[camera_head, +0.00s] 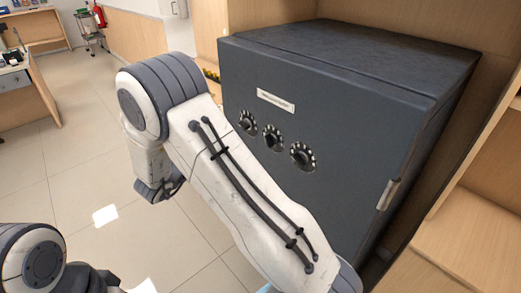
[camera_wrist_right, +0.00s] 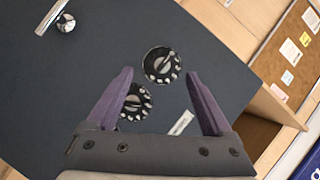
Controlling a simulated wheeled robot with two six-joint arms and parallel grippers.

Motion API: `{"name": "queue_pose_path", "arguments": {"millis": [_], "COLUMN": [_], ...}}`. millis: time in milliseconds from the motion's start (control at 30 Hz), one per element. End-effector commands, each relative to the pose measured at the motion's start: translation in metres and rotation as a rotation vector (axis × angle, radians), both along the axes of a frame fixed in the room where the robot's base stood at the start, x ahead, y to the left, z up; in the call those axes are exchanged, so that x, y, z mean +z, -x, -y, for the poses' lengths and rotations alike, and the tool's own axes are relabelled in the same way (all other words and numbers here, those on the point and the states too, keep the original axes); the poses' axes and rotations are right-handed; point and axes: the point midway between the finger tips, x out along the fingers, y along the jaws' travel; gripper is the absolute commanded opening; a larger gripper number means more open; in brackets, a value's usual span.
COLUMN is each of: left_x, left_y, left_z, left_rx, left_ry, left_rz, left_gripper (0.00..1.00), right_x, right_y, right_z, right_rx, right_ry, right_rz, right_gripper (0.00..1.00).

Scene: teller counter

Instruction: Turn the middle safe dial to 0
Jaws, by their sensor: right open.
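The dark grey safe (camera_head: 340,120) carries a row of three round dials, with the middle dial (camera_head: 272,137) between the left dial (camera_head: 247,122) and the right dial (camera_head: 302,156). The right wrist view shows the safe front roughly upside down. There the middle dial (camera_wrist_right: 137,102) is partly behind one finger, and the left dial (camera_wrist_right: 163,64) lies between the fingertips in the picture. The right dial is hidden there. My right gripper (camera_wrist_right: 159,74) is open and empty in front of the dials, with no visible contact. In the head view I cannot make it out. My left gripper is not in view.
My right arm crosses the head view and covers the lower safe front. A white label (camera_head: 275,100) sits above the dials. A metal handle (camera_wrist_right: 52,17) sticks out from the safe front. Wooden shelving (camera_head: 470,215) stands close at the right; open tiled floor (camera_head: 75,170) lies left.

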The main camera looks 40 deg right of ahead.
Motion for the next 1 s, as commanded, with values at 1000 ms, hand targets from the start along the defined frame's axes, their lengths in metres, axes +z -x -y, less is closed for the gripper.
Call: {"name": "queue_pose_path", "arguments": {"millis": [1000], "left_x": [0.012], "left_y": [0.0], "left_z": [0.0], "left_rx": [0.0], "left_ry": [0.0], "left_rz": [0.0], "left_gripper": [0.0], "right_x": [-0.013], "right_y": [0.064], "right_z": [0.158], "right_rx": [-0.451], "right_ry": [0.251], "right_rz": [0.094], "right_gripper": [0.85]}}
